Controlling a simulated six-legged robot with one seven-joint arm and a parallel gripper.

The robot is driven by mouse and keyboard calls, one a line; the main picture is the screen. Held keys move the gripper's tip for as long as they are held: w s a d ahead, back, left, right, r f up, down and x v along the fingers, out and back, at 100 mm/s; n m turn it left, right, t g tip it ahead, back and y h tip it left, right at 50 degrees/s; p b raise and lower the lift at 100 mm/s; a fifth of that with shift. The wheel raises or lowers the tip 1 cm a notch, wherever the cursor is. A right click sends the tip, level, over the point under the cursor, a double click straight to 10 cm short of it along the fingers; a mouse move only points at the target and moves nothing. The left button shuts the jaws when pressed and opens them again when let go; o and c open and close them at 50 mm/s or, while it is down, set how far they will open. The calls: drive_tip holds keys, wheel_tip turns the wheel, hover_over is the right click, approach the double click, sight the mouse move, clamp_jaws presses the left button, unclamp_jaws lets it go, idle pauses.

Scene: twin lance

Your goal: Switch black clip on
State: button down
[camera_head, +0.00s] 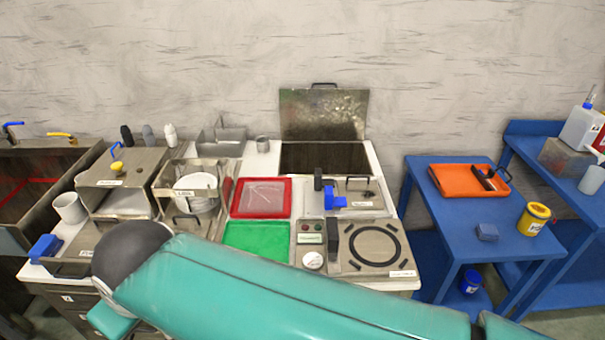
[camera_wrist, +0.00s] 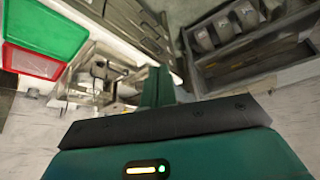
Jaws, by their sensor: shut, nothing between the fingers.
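In the head view a black upright clip-like piece (camera_head: 333,237) stands on a metal panel (camera_head: 376,262) with a black ring, right of small red and green buttons (camera_head: 310,232). A second small black upright piece (camera_head: 318,184) stands behind it, beside a blue clamp-like piece (camera_head: 333,198). I cannot tell which is the black clip. Neither can be made out in the wrist view. My gripper (camera_wrist: 157,88) shows in the wrist view as narrow green fingers, shut and empty, away from both pieces. In the head view my arm crosses the front and the fingertips are hidden.
A green tray (camera_head: 256,239) and a red tray (camera_head: 261,198) lie left of the panel. An open-lidded dark box (camera_head: 323,157) stands behind. Metal racks (camera_head: 122,180) crowd the left. A blue table (camera_head: 478,210) with an orange tray (camera_head: 468,180) stands right, across a gap.

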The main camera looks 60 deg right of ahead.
drive_tip(key=w+d+m+g+h, duration=0.1)
drive_tip(key=w+d+m, duration=0.3)
drive_tip(key=d, duration=0.5)
drive_tip(key=w+d+m+g+h, duration=0.1)
drive_tip(key=w+d, duration=0.5)
drive_tip(key=d, duration=0.2)
drive_tip(key=w+d+m+g+h, duration=0.1)
drive_tip(key=w+d+m, duration=0.3)
drive_tip(key=d, duration=0.5)
drive_tip(key=s+d+f+m+g+h, duration=0.1)
drive_tip(key=d+f, duration=0.3)
drive_tip(key=d, duration=0.7)
drive_tip(key=s+d+f+m+g+h, duration=0.1)
drive_tip(key=d+f, duration=0.4)
drive_tip(key=d, duration=0.7)
drive_tip(key=s+d+f+m+g+h, duration=0.1)
drive_tip(key=d+f+m+g, duration=0.2)
drive_tip(key=d, duration=0.8)
drive_tip(key=shift+d+f+g+h, duration=0.3)
drive_tip(key=shift+f+g+h, duration=0.1)
drive_tip(key=shift+f, duration=0.5)
